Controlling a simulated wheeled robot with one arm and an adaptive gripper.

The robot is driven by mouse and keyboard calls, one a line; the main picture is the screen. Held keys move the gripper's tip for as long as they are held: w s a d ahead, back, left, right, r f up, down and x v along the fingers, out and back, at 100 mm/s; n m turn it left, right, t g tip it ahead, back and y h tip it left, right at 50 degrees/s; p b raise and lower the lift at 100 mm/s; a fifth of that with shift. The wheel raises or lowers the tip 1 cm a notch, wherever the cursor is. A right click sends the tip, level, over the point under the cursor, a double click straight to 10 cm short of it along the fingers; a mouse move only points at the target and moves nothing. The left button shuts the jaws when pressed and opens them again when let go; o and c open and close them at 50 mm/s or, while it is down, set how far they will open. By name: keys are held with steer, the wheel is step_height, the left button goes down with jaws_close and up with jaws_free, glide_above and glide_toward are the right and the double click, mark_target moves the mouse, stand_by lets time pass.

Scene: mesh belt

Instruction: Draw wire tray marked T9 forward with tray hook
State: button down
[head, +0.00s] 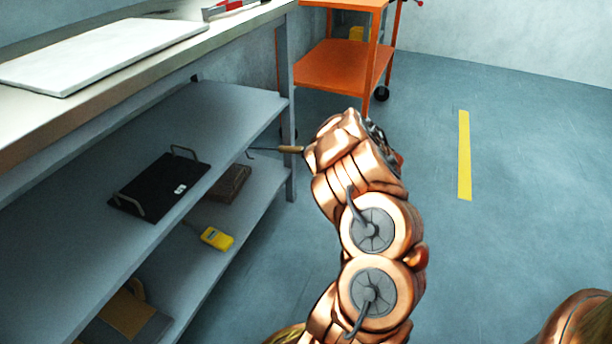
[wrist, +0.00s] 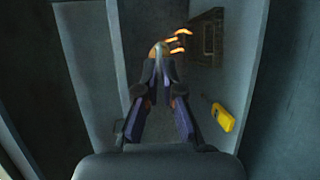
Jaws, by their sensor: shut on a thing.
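The tray hook (head: 289,149) has a tan handle and a thin dark metal rod that points left, over the shelf's right end. My gripper (head: 305,152) is shut on its handle; the arm mostly hides the fingers in the head view. In the wrist view, the fingers (wrist: 159,60) close around a tan end with orange glints beyond it. A flat black tray (head: 158,187) with two wire handles and a small white label lies on the upper shelf, left of the hook and apart from it. The label is too small to read, so I cannot confirm T9.
The lower shelf (head: 262,190) holds a dark brown block-like thing (head: 232,182), a yellow device (head: 217,238) and a tan item (head: 125,315). A worktop with a white board (head: 105,55) overhangs the shelves. A grey post (head: 289,110) and orange cart (head: 345,65) stand behind.

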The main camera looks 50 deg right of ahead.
step_height(320, 180, down, 6)
steer(key=b, duration=0.5)
steer(key=shift+w, duration=0.15)
steer(key=shift+a, duration=0.1)
steer(key=shift+b, duration=0.3)
steer(key=shift+w+a+b, duration=1.05)
steer(key=shift+w+a, duration=0.7)
steer(key=shift+w, duration=2.7)
step_height(320, 180, down, 7)
steer(key=b, duration=0.3)
steer(key=shift+s+d+f, duration=0.1)
